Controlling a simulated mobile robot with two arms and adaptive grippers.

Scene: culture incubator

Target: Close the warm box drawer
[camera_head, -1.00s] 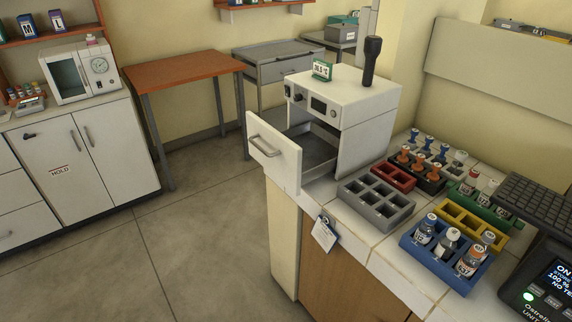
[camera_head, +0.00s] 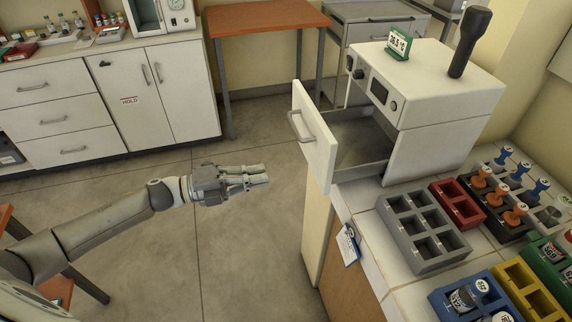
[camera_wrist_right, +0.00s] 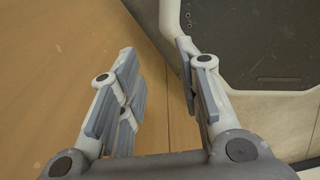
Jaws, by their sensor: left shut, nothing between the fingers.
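The white warm box (camera_head: 430,85) stands on the tiled counter at the right in the head view. Its drawer (camera_head: 316,137) is pulled out toward the left. The drawer's front panel has a metal handle (camera_head: 297,126), and the grey inside of the drawer looks empty where it shows. My left gripper (camera_head: 266,182) is shut and empty, left of the drawer front, lower in the picture and apart from it. My right gripper (camera_wrist_right: 160,85) shows only in the right wrist view. Its fingers are spread with nothing between them, near a wooden surface.
A grey rack (camera_head: 422,232), a red rack (camera_head: 457,204) and a blue rack with bottles (camera_head: 440,304) stand on the counter before the box. A green display (camera_head: 398,44) and a dark-handled tool (camera_head: 470,42) sit on top. A tag (camera_head: 347,246) hangs at the counter edge.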

